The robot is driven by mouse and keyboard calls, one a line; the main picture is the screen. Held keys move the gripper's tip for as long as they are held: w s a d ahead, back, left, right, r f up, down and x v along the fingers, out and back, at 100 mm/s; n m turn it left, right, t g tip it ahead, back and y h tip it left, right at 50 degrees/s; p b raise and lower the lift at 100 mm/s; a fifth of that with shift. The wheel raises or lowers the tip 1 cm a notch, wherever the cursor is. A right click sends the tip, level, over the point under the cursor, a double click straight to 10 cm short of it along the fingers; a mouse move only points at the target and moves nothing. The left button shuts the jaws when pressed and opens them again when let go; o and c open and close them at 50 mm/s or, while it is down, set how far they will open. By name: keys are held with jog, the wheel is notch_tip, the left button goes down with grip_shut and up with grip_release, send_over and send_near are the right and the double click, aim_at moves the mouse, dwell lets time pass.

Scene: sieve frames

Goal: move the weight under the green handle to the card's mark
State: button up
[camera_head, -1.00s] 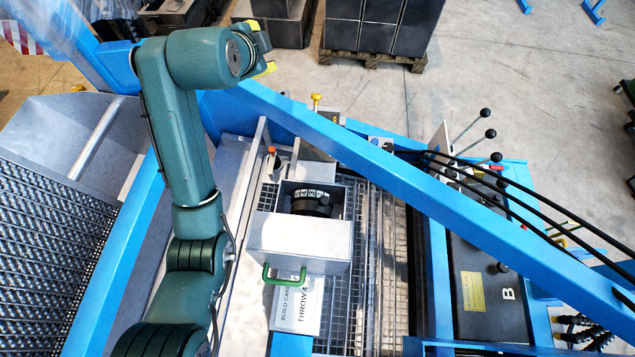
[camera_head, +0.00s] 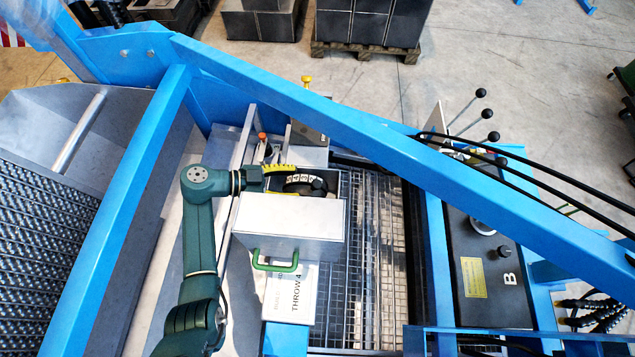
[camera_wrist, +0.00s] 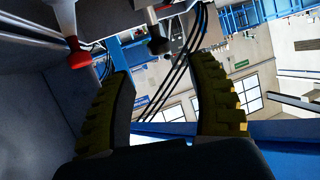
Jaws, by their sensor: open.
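The green handle (camera_head: 275,264) is on the front of a grey metal box (camera_head: 290,218) whose top is open at the back. Inside the opening are a dark round part (camera_head: 318,187), which looks like the weight, and a white curved scale (camera_head: 297,179) too small to read. A white card (camera_head: 290,292) lies below the handle; "THROW 4" shows on it.
A blue beam (camera_head: 310,100) crosses above and behind the box. An orange-topped post (camera_head: 262,136) and a yellow knob (camera_head: 306,80) stand behind it. A red knob (camera_wrist: 79,54) and a black knob (camera_wrist: 158,45) show in the wrist view. Metal grating (camera_head: 370,250) lies to the right.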

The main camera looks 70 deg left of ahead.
aim_at(312, 184)
jog(key=x, duration=0.7)
jog(key=shift+w+b, duration=0.15)
jog(key=shift+b, duration=0.2)
grip_shut()
